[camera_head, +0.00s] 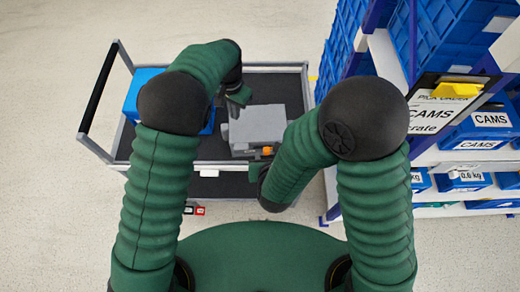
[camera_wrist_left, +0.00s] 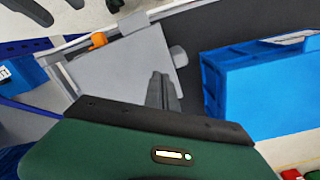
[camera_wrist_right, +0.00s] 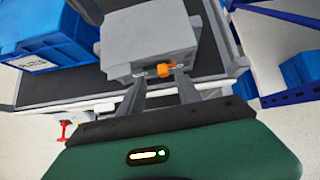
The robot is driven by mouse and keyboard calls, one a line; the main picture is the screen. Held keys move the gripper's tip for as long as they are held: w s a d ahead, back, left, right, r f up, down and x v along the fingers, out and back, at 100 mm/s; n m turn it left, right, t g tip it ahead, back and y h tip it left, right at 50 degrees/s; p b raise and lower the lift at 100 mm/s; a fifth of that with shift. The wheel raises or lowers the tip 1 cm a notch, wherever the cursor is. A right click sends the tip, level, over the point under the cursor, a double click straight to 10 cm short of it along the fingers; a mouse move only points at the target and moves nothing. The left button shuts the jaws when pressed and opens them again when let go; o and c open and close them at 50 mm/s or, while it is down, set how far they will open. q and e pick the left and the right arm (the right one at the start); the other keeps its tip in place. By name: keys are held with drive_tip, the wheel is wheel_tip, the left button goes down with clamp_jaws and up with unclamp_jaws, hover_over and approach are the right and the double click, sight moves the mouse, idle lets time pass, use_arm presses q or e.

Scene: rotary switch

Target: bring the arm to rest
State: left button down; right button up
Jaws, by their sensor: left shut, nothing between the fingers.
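The grey switch box (camera_head: 258,125) sits on the dark top of a cart, with an orange rotary knob (camera_head: 267,151) on its near side. My left gripper (camera_head: 240,98) is shut and empty, just beyond the box's upper left corner. In the left wrist view, its closed fingers (camera_wrist_left: 160,90) appear beside the box (camera_wrist_left: 120,68). My right gripper (camera_wrist_right: 160,86) is open, its fingers spread toward the orange knob (camera_wrist_right: 164,70), with a visible gap before the box. In the head view the right forearm hides most of that gripper.
A blue bin (camera_head: 143,92) stands on the cart left of the box. The cart (camera_head: 275,66) has a black push handle (camera_head: 97,88) at left. A shelf rack (camera_head: 430,158) with blue crates (camera_head: 478,128) stands close at right. Open floor (camera_head: 60,220) lies at left.

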use_arm(q)
drive_tip(key=shift+r+p, duration=0.45)
drive_tip(key=shift+r, duration=0.45)
drive_tip(key=shift+w+f, duration=0.1)
use_arm(e)
drive_tip(key=shift+r, duration=0.6)
